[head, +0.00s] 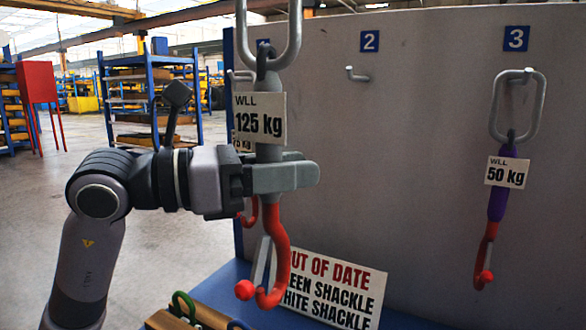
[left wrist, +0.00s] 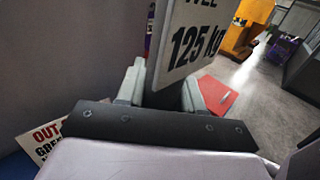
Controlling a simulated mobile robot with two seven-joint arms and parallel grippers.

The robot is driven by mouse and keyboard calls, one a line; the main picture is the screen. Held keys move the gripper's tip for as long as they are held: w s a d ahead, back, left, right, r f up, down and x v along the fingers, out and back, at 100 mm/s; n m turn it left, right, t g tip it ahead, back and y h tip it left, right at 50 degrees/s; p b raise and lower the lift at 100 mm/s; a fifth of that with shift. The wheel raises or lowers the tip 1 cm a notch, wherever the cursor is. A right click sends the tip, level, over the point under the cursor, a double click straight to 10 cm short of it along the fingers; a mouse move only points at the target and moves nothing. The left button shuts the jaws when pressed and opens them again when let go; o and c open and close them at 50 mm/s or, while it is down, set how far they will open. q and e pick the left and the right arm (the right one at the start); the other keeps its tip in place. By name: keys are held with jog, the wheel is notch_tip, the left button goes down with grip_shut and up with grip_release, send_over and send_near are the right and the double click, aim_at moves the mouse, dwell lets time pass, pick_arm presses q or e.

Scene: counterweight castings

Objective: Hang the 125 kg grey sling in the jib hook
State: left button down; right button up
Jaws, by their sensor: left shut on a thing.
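The 125 kg grey sling (head: 269,152) hangs upright in my left gripper (head: 284,178). It has a large grey oval link on top, cut off by the picture's upper edge, a white "WLL 125 kg" tag and a red hook (head: 277,262) below. My left gripper is shut around its grey body, just under the tag. In the left wrist view the tag (left wrist: 190,45) stands between the fingers. I cannot make out the jib hook in either view. My right gripper is not in view.
Peg 2 (head: 357,75) on the grey board (head: 420,150) is empty. A purple 50 kg sling (head: 497,200) hangs at 3. Another sling, its tag mostly hidden, is behind the grey one. An "out of date" sign (head: 335,290) and shackles (head: 183,305) are below. Shelves stand back left.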

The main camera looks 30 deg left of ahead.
pick_arm(q)
jog(key=shift+s+r+b, duration=0.1)
jog(key=shift+s+b, duration=0.3)
jog(key=shift+s, duration=1.25)
jog(key=shift+d, duration=0.1)
